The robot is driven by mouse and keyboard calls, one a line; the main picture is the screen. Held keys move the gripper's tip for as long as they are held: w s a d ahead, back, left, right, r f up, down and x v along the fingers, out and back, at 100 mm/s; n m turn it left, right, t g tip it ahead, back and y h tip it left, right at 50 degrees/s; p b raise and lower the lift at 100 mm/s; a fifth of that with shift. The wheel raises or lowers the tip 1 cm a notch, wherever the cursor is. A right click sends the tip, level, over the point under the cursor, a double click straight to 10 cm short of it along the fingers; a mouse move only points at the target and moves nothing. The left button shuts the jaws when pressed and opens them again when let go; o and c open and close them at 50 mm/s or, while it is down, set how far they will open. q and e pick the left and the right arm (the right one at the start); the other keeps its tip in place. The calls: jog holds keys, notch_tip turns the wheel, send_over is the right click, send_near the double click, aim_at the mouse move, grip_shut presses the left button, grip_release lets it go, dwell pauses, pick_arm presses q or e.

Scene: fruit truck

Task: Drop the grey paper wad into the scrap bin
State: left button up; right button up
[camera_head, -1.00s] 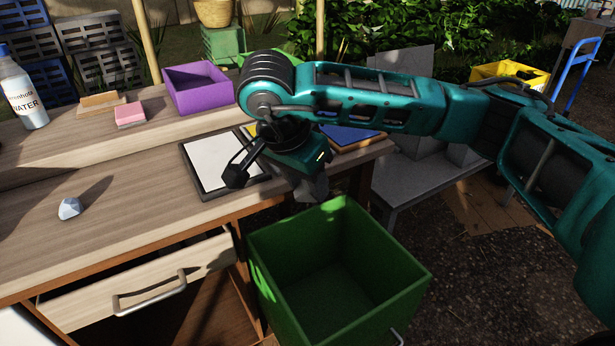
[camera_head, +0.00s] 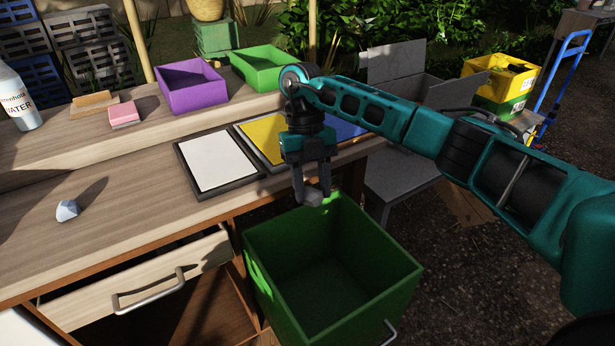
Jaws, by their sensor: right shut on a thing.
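My right gripper (camera_head: 312,188) points down with its fingers shut on a small grey lump, the grey paper wad (camera_head: 313,198), partly hidden between the fingers. The gripper and wad appear over the back rim of the green scrap bin (camera_head: 265,285); how high above it is hard to tell. The bin is open-topped, stands beside the table's front edge, and its visible inside looks empty. My left gripper is not in view.
On the wooden table (camera_head: 110,225) lie a pale blue-grey lump (camera_head: 67,210), a white-faced tray (camera_head: 215,162) and a yellow panel (camera_head: 262,138). A purple box (camera_head: 192,88) and a green box (camera_head: 268,68) stand behind. A drawer (camera_head: 135,285) is partly open left of the bin.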

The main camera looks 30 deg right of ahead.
jog(key=d+f+m+t+y+b, duration=0.1)
jog(key=d+f+m+t+b, duration=0.2)
jog(key=f+m, duration=0.3)
jog(key=d+f+m+t+y+b, duration=0.2)
jog(key=f+m, duration=0.5)
jog(key=m, duration=0.7)
jog(key=shift+s+d+f+t+y+b, duration=0.25)
jog(key=shift+d+t+b, duration=0.2)
jog(key=shift+d, duration=0.25)
jog(key=o, duration=1.1)
jog(key=p+v, duration=0.3)
jog(key=v, duration=1)
jog(key=shift+w, duration=0.15)
